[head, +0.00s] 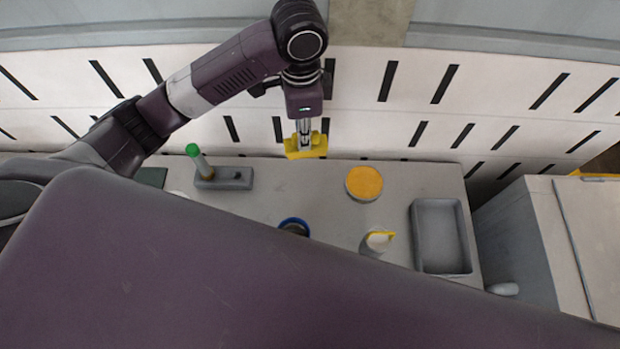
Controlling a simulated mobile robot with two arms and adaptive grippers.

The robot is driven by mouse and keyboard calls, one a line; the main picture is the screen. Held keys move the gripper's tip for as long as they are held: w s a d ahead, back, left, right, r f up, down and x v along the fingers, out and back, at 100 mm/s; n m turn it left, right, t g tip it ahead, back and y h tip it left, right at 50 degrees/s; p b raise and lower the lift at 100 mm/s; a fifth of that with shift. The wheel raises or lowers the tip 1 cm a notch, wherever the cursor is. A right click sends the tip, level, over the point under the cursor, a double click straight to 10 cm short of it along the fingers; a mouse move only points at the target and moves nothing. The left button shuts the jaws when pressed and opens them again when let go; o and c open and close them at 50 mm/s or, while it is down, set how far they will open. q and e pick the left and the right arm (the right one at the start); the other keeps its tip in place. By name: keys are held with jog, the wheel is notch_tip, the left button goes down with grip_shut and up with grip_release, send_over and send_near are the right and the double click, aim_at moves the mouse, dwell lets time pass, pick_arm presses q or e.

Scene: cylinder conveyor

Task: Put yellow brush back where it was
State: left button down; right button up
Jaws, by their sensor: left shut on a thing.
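The yellow brush (306,150) hangs below my left gripper (304,132), near the back edge of the table. My left arm comes in from the left, and its gripper points down and is shut on the brush. The brush shows against the white slotted wall and the table's back edge; I cannot tell whether it touches the table. A grey holder block (232,182) stands to the left, with a green-topped tool (197,160) upright in its left end. My right gripper is not in view.
On the grey table (310,180) are a round orange-topped item (364,183), a white container with a yellow handle (377,241), a blue-rimmed round item (294,226) and an empty grey tray (441,238). A grey cabinet (540,240) stands right. My body hides the front.

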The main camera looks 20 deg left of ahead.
pick_arm(q)
jog(key=shift+w+d+r+m, duration=0.35)
jog(key=shift+w+r+m, duration=0.25)
jog(key=shift+r+m, duration=0.25)
jog(key=shift+f, duration=0.35)
notch_tip(320, 180, down, 19)
jog(key=shift+f+p, duration=0.1)
jog(key=shift+p, duration=1.15)
jog(key=shift+f, duration=0.1)
jog(key=c, duration=1.8)
grip_release()
jog(key=shift+c, duration=0.2)
